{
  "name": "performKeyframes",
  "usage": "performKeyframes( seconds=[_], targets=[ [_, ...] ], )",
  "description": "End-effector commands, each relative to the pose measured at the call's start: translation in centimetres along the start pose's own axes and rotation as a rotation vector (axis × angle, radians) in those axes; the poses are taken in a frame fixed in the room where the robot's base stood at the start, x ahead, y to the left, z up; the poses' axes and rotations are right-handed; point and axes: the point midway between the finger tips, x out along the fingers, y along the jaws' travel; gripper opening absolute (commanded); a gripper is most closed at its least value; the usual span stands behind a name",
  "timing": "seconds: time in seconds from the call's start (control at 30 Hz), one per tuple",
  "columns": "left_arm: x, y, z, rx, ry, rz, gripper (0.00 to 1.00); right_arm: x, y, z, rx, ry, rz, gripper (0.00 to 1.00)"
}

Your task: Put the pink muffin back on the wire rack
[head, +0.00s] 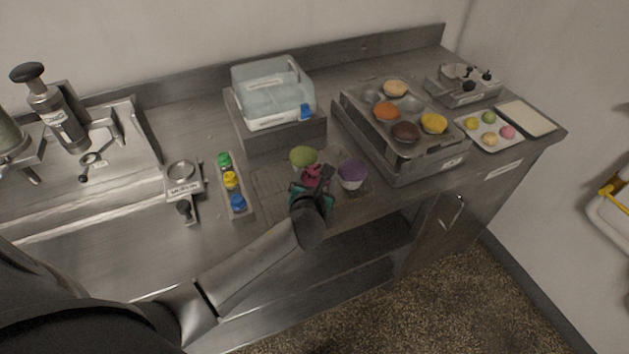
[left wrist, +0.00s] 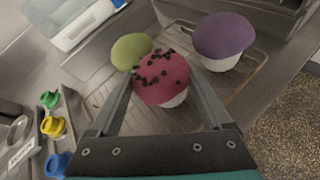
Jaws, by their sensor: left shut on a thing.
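The pink muffin (left wrist: 161,80) has dark chips on top and a white cup. My left gripper (head: 314,180) is shut on it, with one finger on each side. In the head view the muffin (head: 313,171) is partly hidden by the gripper. The wire rack (head: 268,183) lies flat on the counter below; it also shows in the left wrist view (left wrist: 246,84). A green muffin (head: 303,156) and a purple muffin (head: 352,174) stand on the rack, left and right behind the pink one. Whether the pink muffin touches the rack is unclear. My right gripper is out of view.
A holder with green, yellow and blue-capped items (head: 237,184) lies to the left. The counter's front edge is close.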

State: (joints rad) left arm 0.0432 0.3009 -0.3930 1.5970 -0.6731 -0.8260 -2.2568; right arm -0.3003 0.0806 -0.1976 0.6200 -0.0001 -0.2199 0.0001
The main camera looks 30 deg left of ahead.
Motion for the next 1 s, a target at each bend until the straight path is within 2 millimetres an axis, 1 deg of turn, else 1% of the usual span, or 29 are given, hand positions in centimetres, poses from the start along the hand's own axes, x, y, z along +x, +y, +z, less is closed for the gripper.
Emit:
performKeyframes(
  seconds=[0.17,0.2,0.33,0.37,0.63,0.73,0.87,1.0],
  targets=[
    [0.1,0.0,-0.2,0.001,0.000,0.001,0.51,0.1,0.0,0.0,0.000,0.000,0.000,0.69],
    [0.1,0.0,-0.3,0.002,0.000,0.001,0.84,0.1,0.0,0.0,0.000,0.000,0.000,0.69],
    [0.1,0.0,-0.2,0.001,0.000,0.001,0.98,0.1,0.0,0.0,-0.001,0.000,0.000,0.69],
    [0.1,0.0,-0.2,0.001,0.000,0.001,1.00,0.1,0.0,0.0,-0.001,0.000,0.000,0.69],
    [0.0,0.0,0.0,0.000,0.000,0.001,1.00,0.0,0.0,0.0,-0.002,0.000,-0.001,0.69],
    [-0.6,0.0,0.1,0.002,0.000,0.000,1.00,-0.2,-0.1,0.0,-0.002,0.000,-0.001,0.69],
    [-2.3,0.1,0.1,0.003,0.000,0.000,1.00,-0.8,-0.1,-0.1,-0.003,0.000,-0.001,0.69],
    [-5.0,0.1,0.1,0.003,0.001,-0.002,1.00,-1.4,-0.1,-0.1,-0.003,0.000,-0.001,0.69]
  ],
)
